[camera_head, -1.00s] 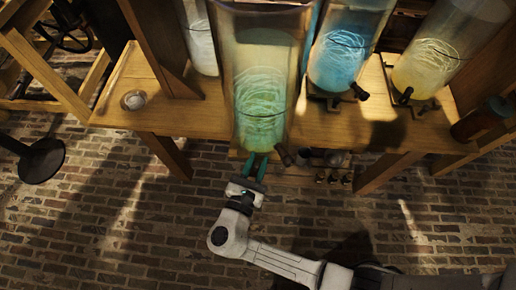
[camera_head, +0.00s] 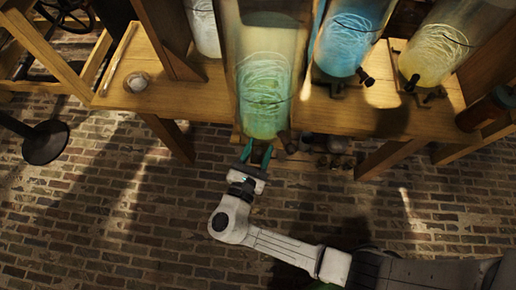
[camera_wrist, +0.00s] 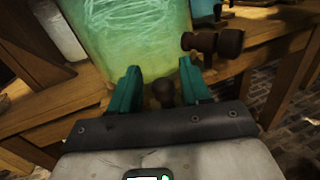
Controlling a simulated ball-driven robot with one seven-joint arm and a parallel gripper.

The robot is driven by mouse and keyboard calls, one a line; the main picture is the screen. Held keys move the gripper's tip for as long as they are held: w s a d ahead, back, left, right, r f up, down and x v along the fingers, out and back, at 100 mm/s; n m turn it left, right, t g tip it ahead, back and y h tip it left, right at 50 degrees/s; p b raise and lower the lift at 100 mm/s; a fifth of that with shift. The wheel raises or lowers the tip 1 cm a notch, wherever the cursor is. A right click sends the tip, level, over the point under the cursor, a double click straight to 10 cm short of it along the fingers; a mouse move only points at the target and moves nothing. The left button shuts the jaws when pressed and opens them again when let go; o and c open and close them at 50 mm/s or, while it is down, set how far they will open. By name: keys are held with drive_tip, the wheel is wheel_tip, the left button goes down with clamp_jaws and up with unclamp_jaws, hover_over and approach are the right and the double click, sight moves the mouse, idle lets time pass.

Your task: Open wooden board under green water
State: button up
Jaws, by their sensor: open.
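The tall glass jar of green water (camera_head: 262,95) stands at the front edge of the wooden table, and it fills the top of the wrist view (camera_wrist: 140,35). My gripper (camera_head: 256,152) is open just below and in front of the jar's base, with green fingers. In the wrist view, a dark round knob (camera_wrist: 163,91) shows between the fingertips (camera_wrist: 160,85); it is not gripped. The wooden board under the jar is mostly hidden by the jar and my gripper. A dark brown tap (camera_wrist: 212,42) sticks out to the right of the fingers.
A jar of blue water (camera_head: 342,45) and a jar of yellow water (camera_head: 435,50) stand to the right on the table (camera_head: 385,120). A red-brown jar (camera_head: 485,110) is at the far right. The brick floor (camera_head: 120,220) in front is clear.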

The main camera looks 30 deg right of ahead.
drive_tip(key=b+v, duration=0.1)
drive_tip(key=v, duration=0.9)
drive_tip(key=shift+s+a+b, duration=0.25)
drive_tip(key=shift+a+b, duration=0.05)
